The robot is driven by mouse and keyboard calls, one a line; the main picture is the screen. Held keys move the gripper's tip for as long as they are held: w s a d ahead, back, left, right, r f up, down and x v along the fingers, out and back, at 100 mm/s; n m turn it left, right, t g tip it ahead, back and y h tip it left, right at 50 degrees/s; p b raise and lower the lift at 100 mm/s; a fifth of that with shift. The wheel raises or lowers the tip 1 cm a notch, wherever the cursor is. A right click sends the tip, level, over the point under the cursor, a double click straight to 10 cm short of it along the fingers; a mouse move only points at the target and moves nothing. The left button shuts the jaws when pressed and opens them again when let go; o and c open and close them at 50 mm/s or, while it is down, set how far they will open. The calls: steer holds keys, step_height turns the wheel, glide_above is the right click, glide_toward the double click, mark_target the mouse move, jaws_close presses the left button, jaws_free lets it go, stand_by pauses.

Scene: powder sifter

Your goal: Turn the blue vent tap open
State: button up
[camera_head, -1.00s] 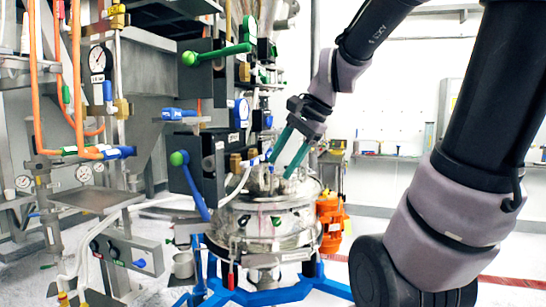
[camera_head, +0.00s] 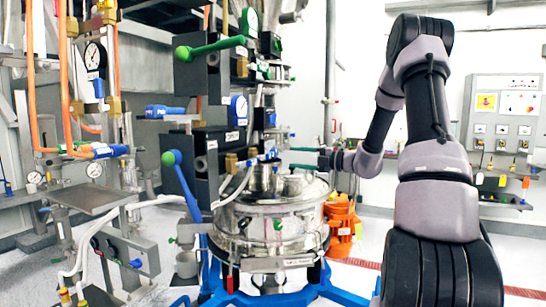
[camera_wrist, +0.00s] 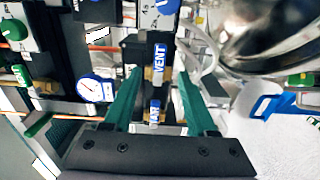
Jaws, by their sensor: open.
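The blue vent tap (camera_wrist: 159,64), with white VENT lettering, shows in the wrist view near the centre. It lies lengthwise between the teal fingers of my gripper (camera_wrist: 160,72), with a gap on each side. A second blue lettered piece (camera_wrist: 154,112) sits just below it, nearer the palm. In the head view my gripper (camera_head: 291,158) reaches in level from the right, above the steel vessel's lid. It is open and empty. The tap is too small to make out clearly in the head view.
The steel vessel (camera_head: 270,225) stands on a blue frame, with an orange motor (camera_head: 342,218) at its right. A blue lever (camera_head: 185,185) and a green lever (camera_head: 212,48) stick out from the black valve blocks. A blue-rimmed gauge (camera_wrist: 90,90) is left of my fingers.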

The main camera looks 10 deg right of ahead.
mark_target(272, 156)
steer(key=x, duration=1)
steer(key=shift+w+a, duration=0.15)
steer(key=shift+a, duration=0.1)
jaws_close()
stand_by(1.0)
